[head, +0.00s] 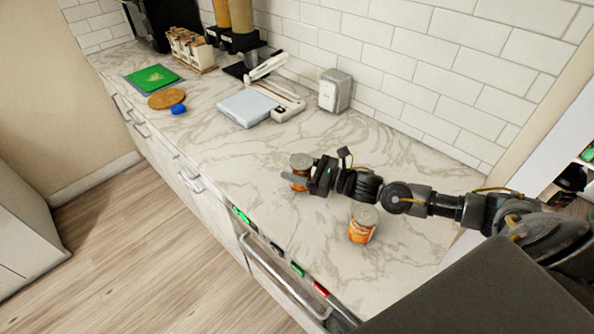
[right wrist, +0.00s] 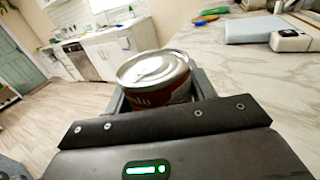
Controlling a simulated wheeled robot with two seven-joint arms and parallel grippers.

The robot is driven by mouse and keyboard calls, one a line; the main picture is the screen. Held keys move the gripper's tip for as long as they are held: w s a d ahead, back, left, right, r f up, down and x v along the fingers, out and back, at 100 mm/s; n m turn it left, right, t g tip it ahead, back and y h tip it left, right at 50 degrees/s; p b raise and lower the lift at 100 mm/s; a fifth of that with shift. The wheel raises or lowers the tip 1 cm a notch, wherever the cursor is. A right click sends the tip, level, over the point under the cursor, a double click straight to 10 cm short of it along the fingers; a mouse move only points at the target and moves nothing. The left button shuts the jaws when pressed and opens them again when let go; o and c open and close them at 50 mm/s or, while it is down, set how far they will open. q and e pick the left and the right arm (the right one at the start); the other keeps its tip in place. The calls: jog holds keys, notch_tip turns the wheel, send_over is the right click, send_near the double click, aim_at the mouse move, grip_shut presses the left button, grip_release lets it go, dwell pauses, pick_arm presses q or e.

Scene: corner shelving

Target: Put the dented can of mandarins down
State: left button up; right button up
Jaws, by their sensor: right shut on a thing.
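My right gripper (head: 297,180) reaches in from the right over the counter and is shut on a can (head: 301,161), which I take for the can of mandarins. The can is upright between the fingers; in the right wrist view the can (right wrist: 155,70) shows a silvery lid and a dark red label with pale lettering. I cannot make out a dent for sure. The can is over the marble counter (head: 400,262) near its front edge; I cannot tell whether its base touches. My left gripper is not in view.
A second can (head: 361,226) with an orange label stands on the counter, just below my right forearm. A kitchen scale (head: 246,107), a green board (head: 151,77), a round brown board (head: 166,99) and a blue object (head: 178,108) lie farther back. The counter left of my gripper is clear.

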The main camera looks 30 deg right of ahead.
jog(key=shift+f, duration=0.95)
jog(key=shift+d, duration=0.1)
jog(key=shift+f, duration=0.15)
jog(key=o, duration=1.2)
